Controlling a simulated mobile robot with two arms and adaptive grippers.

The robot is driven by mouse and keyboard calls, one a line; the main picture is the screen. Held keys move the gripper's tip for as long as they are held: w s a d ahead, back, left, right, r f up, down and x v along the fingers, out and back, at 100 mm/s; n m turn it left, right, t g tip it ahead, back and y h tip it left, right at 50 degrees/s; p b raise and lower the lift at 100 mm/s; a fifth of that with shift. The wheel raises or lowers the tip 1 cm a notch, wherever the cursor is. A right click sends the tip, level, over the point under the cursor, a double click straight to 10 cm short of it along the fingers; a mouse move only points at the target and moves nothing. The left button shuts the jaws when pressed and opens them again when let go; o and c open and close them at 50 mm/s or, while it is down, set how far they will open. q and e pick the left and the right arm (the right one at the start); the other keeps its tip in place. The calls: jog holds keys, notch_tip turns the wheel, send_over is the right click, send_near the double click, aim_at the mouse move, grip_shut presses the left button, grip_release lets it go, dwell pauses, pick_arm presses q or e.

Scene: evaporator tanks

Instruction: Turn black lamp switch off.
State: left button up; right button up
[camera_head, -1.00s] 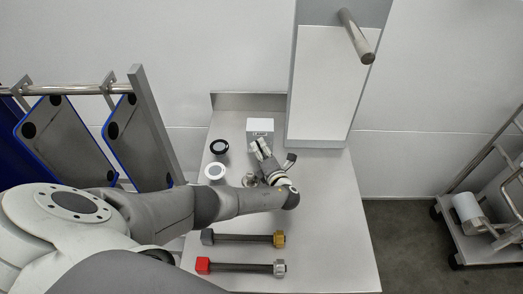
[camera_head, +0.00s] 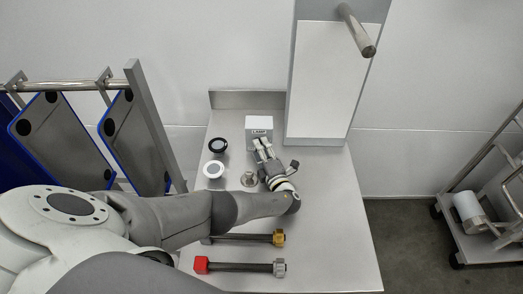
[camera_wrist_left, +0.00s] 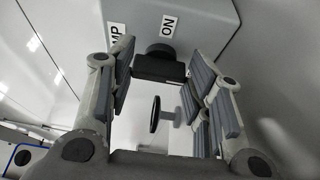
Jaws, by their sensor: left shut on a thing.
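The lamp box (camera_head: 259,124) is a pale grey block labelled LAMP at the back of the metal table. The wrist view shows its face (camera_wrist_left: 200,22) with an ON label (camera_wrist_left: 168,26). The black lamp switch (camera_wrist_left: 160,66) sticks out from this face, below the ON label. My left gripper (camera_head: 263,145) reaches the front of the box. In the wrist view my left gripper (camera_wrist_left: 160,72) has its fingers on both sides of the switch and is shut on it. In the head view the switch is hidden behind the fingers. My right gripper is not in view.
A black ring (camera_head: 218,145), a white round piece (camera_head: 213,169) and a small metal part (camera_head: 249,179) stand left of my gripper. Two bars with yellow (camera_head: 279,237) and red (camera_head: 202,265) ends lie in front. A tall panel (camera_head: 325,80) stands at the right.

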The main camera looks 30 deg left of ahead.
pick_arm(q)
jog(key=o, duration=1)
jog(key=v, duration=1.2)
jog(key=shift+f, duration=0.1)
